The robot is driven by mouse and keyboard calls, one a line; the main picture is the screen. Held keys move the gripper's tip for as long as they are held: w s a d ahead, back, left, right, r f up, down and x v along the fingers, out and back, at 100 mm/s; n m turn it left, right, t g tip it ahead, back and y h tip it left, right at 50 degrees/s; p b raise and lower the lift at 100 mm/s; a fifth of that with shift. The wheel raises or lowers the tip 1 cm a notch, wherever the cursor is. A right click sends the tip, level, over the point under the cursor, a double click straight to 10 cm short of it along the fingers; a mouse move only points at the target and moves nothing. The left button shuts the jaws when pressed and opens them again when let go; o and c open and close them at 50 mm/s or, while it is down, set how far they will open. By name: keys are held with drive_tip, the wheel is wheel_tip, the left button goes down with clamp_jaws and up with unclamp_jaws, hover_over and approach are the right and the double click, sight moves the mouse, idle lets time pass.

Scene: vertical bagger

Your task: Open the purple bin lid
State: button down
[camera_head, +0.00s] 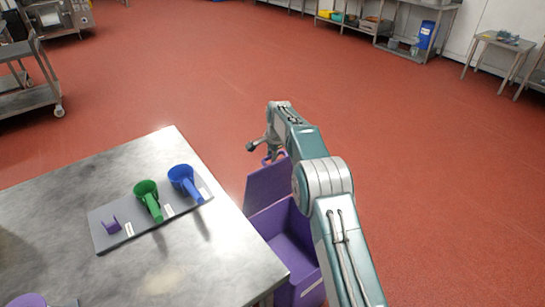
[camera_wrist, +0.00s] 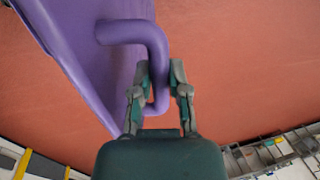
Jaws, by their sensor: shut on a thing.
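The purple bin (camera_head: 296,260) stands beside the right edge of the steel table, partly hidden by my arm. Its lid (camera_head: 266,184) is raised and stands steeply up from the bin, so the purple inside shows. In the wrist view the lid (camera_wrist: 92,60) fills the upper left, with a bent purple handle (camera_wrist: 150,38) on it. My gripper (camera_wrist: 162,84) is shut on the lid handle, one finger on each side of it. In the head view my gripper (camera_head: 270,158) is small and partly hidden behind the lid's top edge and my arm.
The steel table (camera_head: 120,275) fills the lower left. Red floor lies open beyond the bin. Racks and a small table (camera_head: 500,42) stand far back.

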drive_tip(key=shift+s+a+f, duration=0.1)
drive_tip(key=shift+f, duration=0.1)
drive_tip(key=c, duration=0.6)
unclamp_jaws()
drive_tip(key=shift+a, duration=0.1)
drive_tip(key=shift+r, duration=0.1)
drive_tip(key=shift+r, duration=0.15)
wheel_tip(320, 180, up, 11)
drive_tip(key=s+d, duration=0.1)
drive_tip(key=shift+s+d+r, duration=0.15)
drive_tip(key=shift+s+r, duration=0.05)
drive_tip(key=shift+s, duration=0.1)
